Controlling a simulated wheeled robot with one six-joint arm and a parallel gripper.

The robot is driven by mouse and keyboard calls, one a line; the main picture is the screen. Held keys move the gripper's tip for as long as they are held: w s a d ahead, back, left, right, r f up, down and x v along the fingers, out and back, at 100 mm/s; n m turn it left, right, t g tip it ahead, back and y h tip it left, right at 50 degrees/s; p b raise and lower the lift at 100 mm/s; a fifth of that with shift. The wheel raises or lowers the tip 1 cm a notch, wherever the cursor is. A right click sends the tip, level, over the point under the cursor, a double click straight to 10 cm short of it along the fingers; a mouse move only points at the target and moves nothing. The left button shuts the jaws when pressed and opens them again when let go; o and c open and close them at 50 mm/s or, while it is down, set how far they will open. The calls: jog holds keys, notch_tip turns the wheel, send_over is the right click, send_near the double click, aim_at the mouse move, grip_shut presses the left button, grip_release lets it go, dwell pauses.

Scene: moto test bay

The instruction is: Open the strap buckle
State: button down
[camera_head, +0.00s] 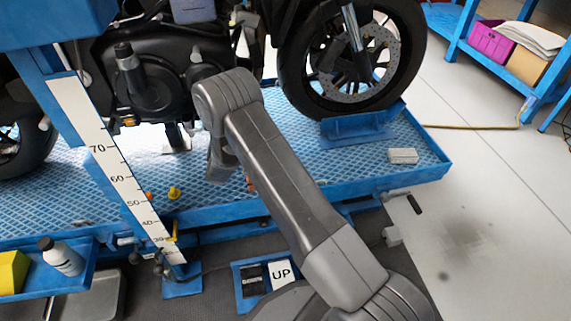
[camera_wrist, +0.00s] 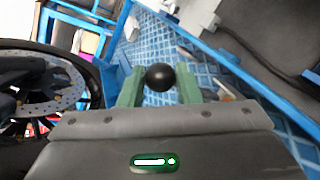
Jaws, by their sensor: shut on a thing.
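In the wrist view, the two green fingers of my gripper (camera_wrist: 160,92) are on either side of a round black knob (camera_wrist: 160,77). The gripper is shut on this knob, above the blue patterned platform. I cannot tell from this view whether the knob belongs to the strap buckle. No strap or buckle is clearly recognisable in either view. In the head view, my arm hides the fingers and the knob. A motorcycle front wheel (camera_head: 352,60) stands on the lift platform (camera_head: 300,150) behind my arm; its brake disc shows at the left of the wrist view.
A blue post with a number scale (camera_head: 112,165) stands left of my arm. A wheel chock (camera_head: 360,126) holds the tyre, and a light block (camera_head: 403,156) lies on the platform. A shelf with boxes (camera_head: 515,50) is at upper right. The floor at right (camera_head: 480,220) is mostly clear.

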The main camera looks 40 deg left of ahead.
jog(key=shift+w+a, duration=0.15)
jog(key=shift+a, duration=0.05)
jog(key=c, duration=1.1)
grip_release()
jog(key=shift+f, duration=0.1)
jog(key=shift+o, duration=0.2)
jog(key=p+v, duration=0.3)
jog(key=v, duration=1.1)
jog(key=shift+w+d, duration=0.1)
